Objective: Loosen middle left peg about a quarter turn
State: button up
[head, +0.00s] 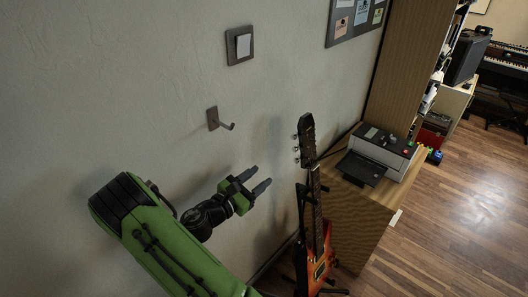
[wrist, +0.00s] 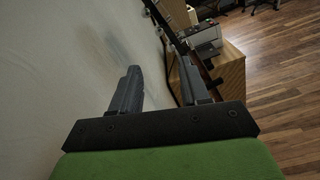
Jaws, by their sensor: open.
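An electric guitar (head: 318,240) with a red and orange body stands upright on a dark stand near the wall. Its headstock (head: 307,134) is at the top, with small pegs (head: 296,150) along its left side. The pegs are too small to tell their exact turn. My gripper (head: 262,178) is open and empty, left of the guitar neck and below the headstock, apart from both. In the wrist view the two fingers of my gripper (wrist: 160,90) are spread. The guitar is partly hidden behind the right finger there.
A metal wall hook (head: 216,119) and a light switch (head: 239,45) are on the wall at left. A printer (head: 381,147) stands on a wooden cabinet (head: 362,205) right of the guitar. Open wooden floor (head: 450,225) lies at the right.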

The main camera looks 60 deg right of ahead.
aim_at(294, 150)
jog(key=d, duration=0.5)
jog(key=s+d, duration=0.1)
jog(key=d, duration=0.4)
jog(key=s+d, duration=0.1)
jog(key=d, duration=0.4)
jog(key=shift+s+d, duration=0.2)
jog(key=shift+d, duration=0.15)
grip_shut()
